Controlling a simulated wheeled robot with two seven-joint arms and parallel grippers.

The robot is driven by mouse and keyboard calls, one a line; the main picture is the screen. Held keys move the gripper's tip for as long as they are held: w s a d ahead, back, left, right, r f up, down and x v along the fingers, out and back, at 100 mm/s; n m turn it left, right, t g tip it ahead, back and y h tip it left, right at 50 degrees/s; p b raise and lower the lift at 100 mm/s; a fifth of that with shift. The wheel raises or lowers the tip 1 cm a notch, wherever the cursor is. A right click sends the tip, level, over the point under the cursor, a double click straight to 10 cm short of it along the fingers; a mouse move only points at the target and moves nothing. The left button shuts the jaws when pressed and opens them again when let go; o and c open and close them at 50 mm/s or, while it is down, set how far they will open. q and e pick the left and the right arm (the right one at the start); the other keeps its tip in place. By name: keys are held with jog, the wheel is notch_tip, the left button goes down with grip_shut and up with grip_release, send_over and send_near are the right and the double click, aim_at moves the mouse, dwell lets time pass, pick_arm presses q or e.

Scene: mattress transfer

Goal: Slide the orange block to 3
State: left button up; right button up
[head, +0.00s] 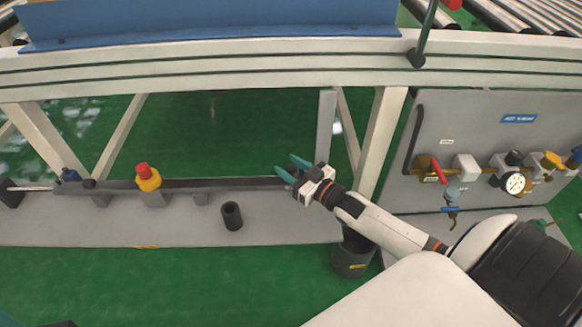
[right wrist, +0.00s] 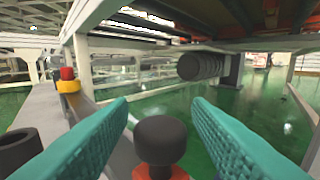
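My right gripper (head: 290,170) is at the right end of the long grey rail (head: 220,183). In the right wrist view its teal fingers (right wrist: 160,115) are spread, with a black round knob (right wrist: 162,138) between them and gaps on both sides. An orange-red part (right wrist: 160,173) shows just below the knob; I cannot tell whether it is the orange block. The head view does not show it clearly. I cannot make out a 3 mark. A dark teal-edged bit of my left gripper (head: 55,323) shows at the bottom left; its fingers are not clear.
A yellow button housing with a red top (head: 147,178) stands along the rail. A black open cylinder (head: 232,215) stands on the grey bench (head: 120,232). A white frame beam (head: 200,70) crosses above. A panel with valves and a gauge (head: 514,183) is at right.

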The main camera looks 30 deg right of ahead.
grip_shut()
jog(key=shift+s+d+r+p, duration=0.1)
jog(key=shift+s+d+p, duration=0.15)
jog(key=shift+d+p, duration=0.2)
jog(key=shift+s+d+r+p, duration=0.1)
jog(key=shift+s+d+p, duration=0.1)
jog(key=shift+d+p, duration=0.2)
jog(key=shift+s+d+f, duration=0.1)
jog(key=shift+s+d, duration=0.1)
jog(key=shift+d, duration=0.1)
jog(key=shift+f, duration=0.1)
jog(key=shift+o, duration=0.7)
grip_release()
jog(key=shift+s, duration=0.1)
